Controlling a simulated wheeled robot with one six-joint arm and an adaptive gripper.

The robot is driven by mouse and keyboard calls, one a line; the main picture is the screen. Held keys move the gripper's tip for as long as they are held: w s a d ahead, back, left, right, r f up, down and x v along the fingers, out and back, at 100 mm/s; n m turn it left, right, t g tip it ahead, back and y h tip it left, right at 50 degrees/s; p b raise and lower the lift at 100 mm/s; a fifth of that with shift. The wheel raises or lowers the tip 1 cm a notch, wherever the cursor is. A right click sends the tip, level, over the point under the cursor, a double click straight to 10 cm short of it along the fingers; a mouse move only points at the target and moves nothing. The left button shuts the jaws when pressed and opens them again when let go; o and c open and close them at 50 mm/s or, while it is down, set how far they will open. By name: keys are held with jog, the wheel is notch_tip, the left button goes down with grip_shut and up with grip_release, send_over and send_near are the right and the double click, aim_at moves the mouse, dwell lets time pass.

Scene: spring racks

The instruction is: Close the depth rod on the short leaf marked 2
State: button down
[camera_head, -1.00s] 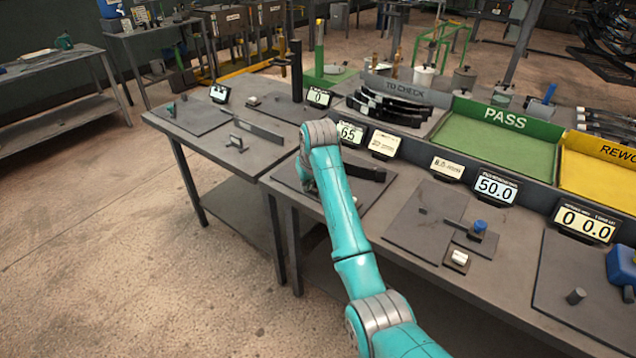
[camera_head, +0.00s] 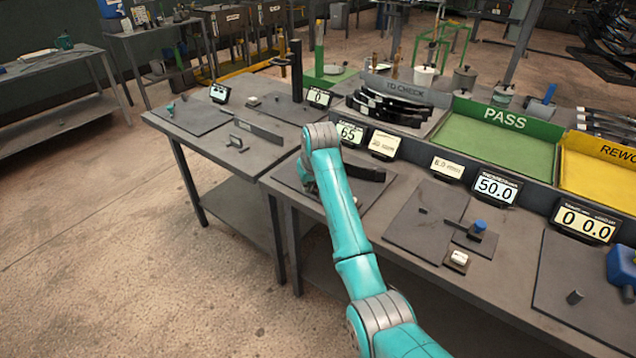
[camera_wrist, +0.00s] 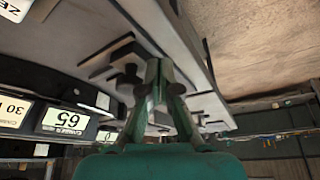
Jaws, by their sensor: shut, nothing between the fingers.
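My gripper (camera_wrist: 158,76) is shut with nothing in it. In the wrist view its fingertips are right beside a dark block-like fitting (camera_wrist: 127,80) on the bench, which may be part of the depth rod's gauge; I cannot tell whether they touch. In the head view my arm hides the gripper and most of this gauge. A dark curved leaf (camera_head: 364,172) shows to the right of my arm on the gauge's plate. I cannot read a mark 2 on it. The gauge's display reading 65 (camera_wrist: 65,121) also shows in the head view (camera_head: 350,134).
On the same bench, a display reads 50.0 (camera_head: 496,188) at the right. Dark leaves (camera_head: 392,108) lie in the TO CHECK area at the back. A green PASS tray (camera_head: 497,142) and a yellow REWORK tray (camera_head: 598,186) stand right of it. A second bench (camera_head: 190,140) adjoins at the left.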

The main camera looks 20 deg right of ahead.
jog(key=shift+w+d, duration=0.7)
jog(key=shift+d, duration=0.3)
jog(key=shift+w+d, duration=0.65)
jog(key=shift+d, duration=0.3)
dwell(0.6)
jog(key=shift+s+a, duration=0.1)
dwell(0.4)
jog(key=shift+r, duration=0.15)
jog(key=shift+a+r, duration=0.15)
jog(key=shift+r, duration=3.25)
